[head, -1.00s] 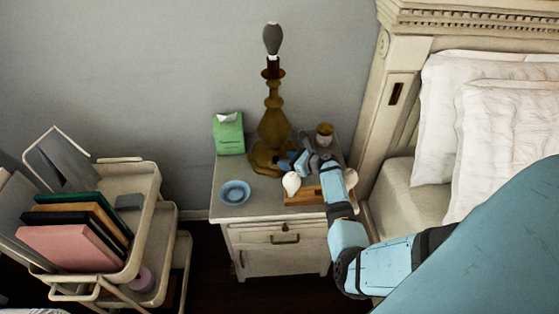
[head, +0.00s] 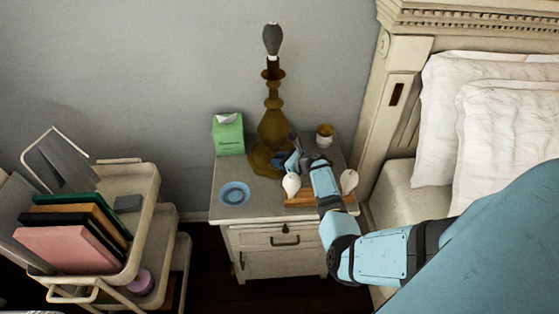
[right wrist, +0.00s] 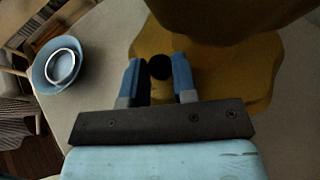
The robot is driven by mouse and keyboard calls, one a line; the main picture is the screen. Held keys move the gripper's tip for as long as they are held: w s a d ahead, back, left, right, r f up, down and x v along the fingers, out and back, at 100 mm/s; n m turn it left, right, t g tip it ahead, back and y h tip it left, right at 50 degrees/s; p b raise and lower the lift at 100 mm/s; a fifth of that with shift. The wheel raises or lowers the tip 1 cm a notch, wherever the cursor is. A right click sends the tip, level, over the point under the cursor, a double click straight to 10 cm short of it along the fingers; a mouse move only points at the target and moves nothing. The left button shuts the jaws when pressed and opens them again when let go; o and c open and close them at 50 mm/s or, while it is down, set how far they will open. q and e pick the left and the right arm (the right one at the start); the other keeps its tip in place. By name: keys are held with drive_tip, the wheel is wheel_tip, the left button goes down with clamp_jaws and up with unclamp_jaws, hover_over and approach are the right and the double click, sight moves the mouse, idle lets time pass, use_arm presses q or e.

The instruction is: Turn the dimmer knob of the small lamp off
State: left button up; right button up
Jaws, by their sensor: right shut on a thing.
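The small lamp (head: 273,127) stands on the nightstand, upright, with an amber turned body, a wide base and a dark grey bulb without a shade. Its amber base fills the top of the right wrist view (right wrist: 240,75). The round black dimmer knob (right wrist: 160,66) is at the near edge of the base, between my two blue fingertips. My right gripper (right wrist: 158,78) is shut on the knob; in the head view it is low at the front right of the lamp base (head: 284,160). The knob is hidden there. My left gripper is not in view.
A green tissue box (head: 228,134) and a blue bowl (head: 235,193) stand left of the lamp. A brown cup (head: 325,136) is at the right. A wooden tray (head: 322,199) with pale rounded objects lies under my right arm. A cart with books (head: 68,250) is at the left.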

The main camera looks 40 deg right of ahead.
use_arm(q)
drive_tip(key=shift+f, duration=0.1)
use_arm(e)
drive_tip(key=shift+d, duration=0.1)
drive_tip(key=n+y, duration=0.1)
drive_tip(key=n+g+y+b, duration=0.1)
drive_tip(key=shift+w+d+f+n+g+y, duration=0.1)
drive_tip(key=shift+d+f+n+g+y, duration=0.1)
drive_tip(key=shift+n+g+y, duration=0.15)
drive_tip(key=shift+w+n+g+y+b, duration=0.1)
drive_tip(key=shift+n+g+y+b, duration=0.35)
drive_tip(key=shift+n+y+b, duration=0.3)
drive_tip(key=shift+w+d+n+g+y+b, duration=0.1)
drive_tip(key=shift+d+n+g+y+b, duration=0.05)
drive_tip(key=shift+n+g+y+b, duration=0.7)
drive_tip(key=shift+r+n+g+y, duration=0.1)
drive_tip(key=shift+n+g+y, duration=0.2)
drive_tip(key=shift+n, duration=0.25)
use_arm(q)
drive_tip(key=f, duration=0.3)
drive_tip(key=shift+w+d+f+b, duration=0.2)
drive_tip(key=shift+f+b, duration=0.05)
drive_tip(key=shift+b, duration=0.1)
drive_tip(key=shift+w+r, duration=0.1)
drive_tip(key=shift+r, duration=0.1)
use_arm(e)
drive_tip(key=shift+r+g, duration=0.1)
drive_tip(key=shift+g, duration=0.15)
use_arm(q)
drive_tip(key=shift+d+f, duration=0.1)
